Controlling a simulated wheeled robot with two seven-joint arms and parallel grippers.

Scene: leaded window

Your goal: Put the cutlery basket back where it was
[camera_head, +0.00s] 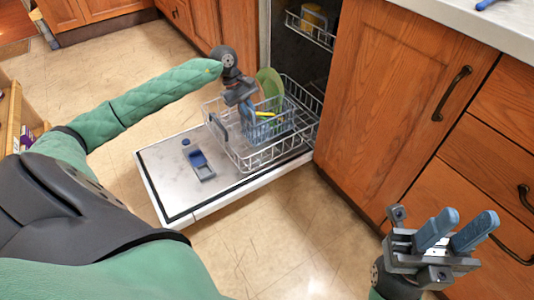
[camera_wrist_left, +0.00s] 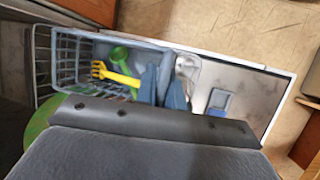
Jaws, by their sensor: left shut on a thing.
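The blue-grey cutlery basket (camera_head: 282,124) appears at the lower dishwasher rack (camera_head: 243,158); whether it rests on the rack floor I cannot tell. In the left wrist view the basket (camera_wrist_left: 68,62) holds a yellow fork (camera_wrist_left: 118,76) and a green utensil (camera_wrist_left: 119,55). My left gripper (camera_head: 247,112) is shut on the near end of the basket, with its blue fingers also in the left wrist view (camera_wrist_left: 163,88). My right gripper (camera_head: 470,220) is open and empty, low at the right, in front of the drawers.
The dishwasher door (camera_head: 165,165) lies open, with a detergent compartment (camera_head: 201,165) on it. A green plate (camera_head: 268,82) stands in the rack behind the basket. Wooden cabinets (camera_head: 400,90) border the right side.

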